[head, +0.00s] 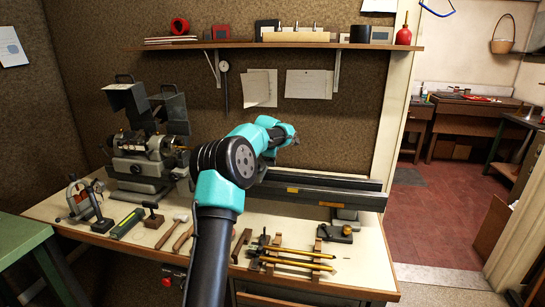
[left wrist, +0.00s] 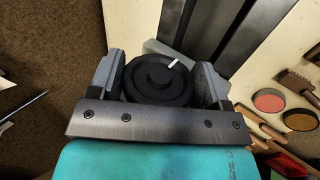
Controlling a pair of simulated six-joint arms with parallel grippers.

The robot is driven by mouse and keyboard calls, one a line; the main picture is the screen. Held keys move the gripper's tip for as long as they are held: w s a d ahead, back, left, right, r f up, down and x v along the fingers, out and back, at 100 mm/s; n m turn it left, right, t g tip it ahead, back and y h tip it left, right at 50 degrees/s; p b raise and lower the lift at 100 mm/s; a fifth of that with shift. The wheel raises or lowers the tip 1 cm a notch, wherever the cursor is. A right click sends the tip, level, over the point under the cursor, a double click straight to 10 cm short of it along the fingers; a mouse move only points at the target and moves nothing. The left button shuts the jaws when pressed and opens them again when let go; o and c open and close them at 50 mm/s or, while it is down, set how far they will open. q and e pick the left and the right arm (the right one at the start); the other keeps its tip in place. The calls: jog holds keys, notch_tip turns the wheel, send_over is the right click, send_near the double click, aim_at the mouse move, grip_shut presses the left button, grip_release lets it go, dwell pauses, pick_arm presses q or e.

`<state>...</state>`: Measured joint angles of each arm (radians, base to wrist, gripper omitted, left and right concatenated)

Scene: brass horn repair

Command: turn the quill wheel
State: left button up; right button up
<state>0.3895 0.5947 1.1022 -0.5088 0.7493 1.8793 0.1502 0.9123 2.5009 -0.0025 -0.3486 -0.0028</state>
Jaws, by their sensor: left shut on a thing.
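The quill wheel (left wrist: 150,85) is a round black wheel with a raised hub and a white mark near its upper right rim in the left wrist view. My left gripper (left wrist: 158,72) has one grey finger on each side of it and is shut on it. In the head view my left gripper (head: 284,137) is at the end of the teal and black arm, above the back of the bench near the dark lathe bed. The wheel is hardly to be made out there. My right gripper is not in view.
The lathe bed (head: 320,189) runs right from the arm, with the grey headstock (head: 140,160) at the left. Hammers, a mandrel and other tools lie along the front of the bench (head: 365,265). A shelf (head: 330,46) hangs above.

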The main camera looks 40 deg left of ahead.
pick_arm(q)
jog(key=shift+g+h, duration=0.4)
jog(key=shift+g, duration=0.2)
jog(key=o, duration=0.9)
jog(key=shift+r, duration=0.15)
jog(key=v, duration=1.7)
